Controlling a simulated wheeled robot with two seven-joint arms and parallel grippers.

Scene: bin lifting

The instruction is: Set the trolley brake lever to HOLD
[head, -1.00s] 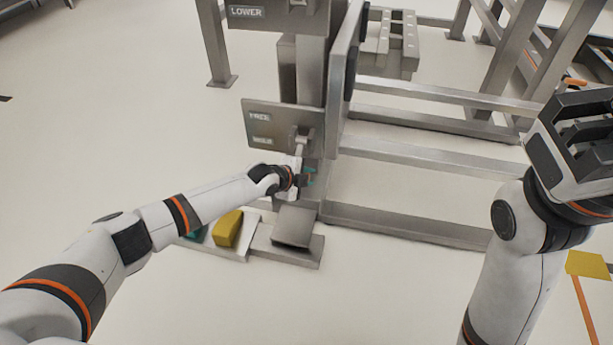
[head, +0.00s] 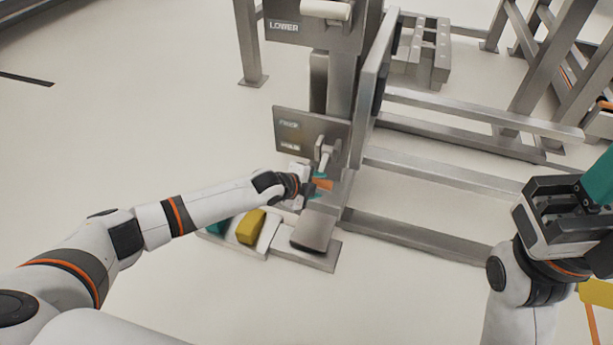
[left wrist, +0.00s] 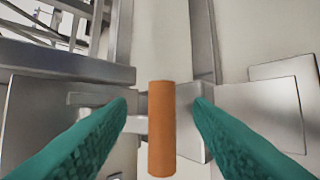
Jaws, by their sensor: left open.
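My left gripper (head: 317,186) is open at the lever, with a gap on each side of the grip in the wrist view. Which label the lever stands at, I cannot tell. My right gripper (head: 572,205) is raised at the right, away from the lever; its fingertips are partly out of frame.
Below the lever lie a grey pedal (head: 314,230) and a yellow block (head: 251,227) on a low base. A panel marked LOWER (head: 284,26) with a pale handle is above. Metal rails (head: 440,172) run off to the right. The floor at the left is clear.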

